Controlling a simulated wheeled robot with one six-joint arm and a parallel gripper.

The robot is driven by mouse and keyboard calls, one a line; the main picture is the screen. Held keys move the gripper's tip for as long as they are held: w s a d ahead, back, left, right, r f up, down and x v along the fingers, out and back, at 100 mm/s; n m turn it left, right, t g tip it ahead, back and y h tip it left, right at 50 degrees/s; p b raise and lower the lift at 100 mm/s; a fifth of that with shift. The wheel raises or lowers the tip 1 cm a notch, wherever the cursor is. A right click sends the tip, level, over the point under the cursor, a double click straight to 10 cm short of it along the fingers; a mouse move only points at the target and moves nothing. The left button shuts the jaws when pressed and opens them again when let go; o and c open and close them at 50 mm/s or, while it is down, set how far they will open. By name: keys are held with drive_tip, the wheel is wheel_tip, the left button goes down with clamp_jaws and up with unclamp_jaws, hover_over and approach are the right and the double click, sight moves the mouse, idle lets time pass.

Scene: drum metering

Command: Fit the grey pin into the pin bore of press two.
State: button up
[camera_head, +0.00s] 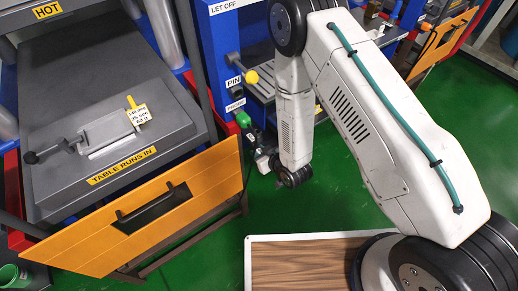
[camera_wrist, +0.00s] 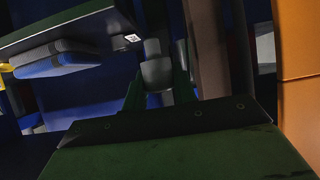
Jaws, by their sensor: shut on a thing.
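The pin is not clearly visible in the head view. The pin bore cannot be made out in either view, and I cannot tell whether the pin is touching the press. No label naming press two is readable.
An orange guard panel (camera_head: 150,208) stands at the left, before a grey press table (camera_head: 110,160). A wood-topped surface (camera_head: 300,265) is in front. Green floor (camera_head: 330,195) is clear between.

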drive_tip(key=shift+w+d+r, duration=0.1)
drive_tip(key=shift+d, duration=0.2)
drive_tip(key=shift+r, duration=1.95)
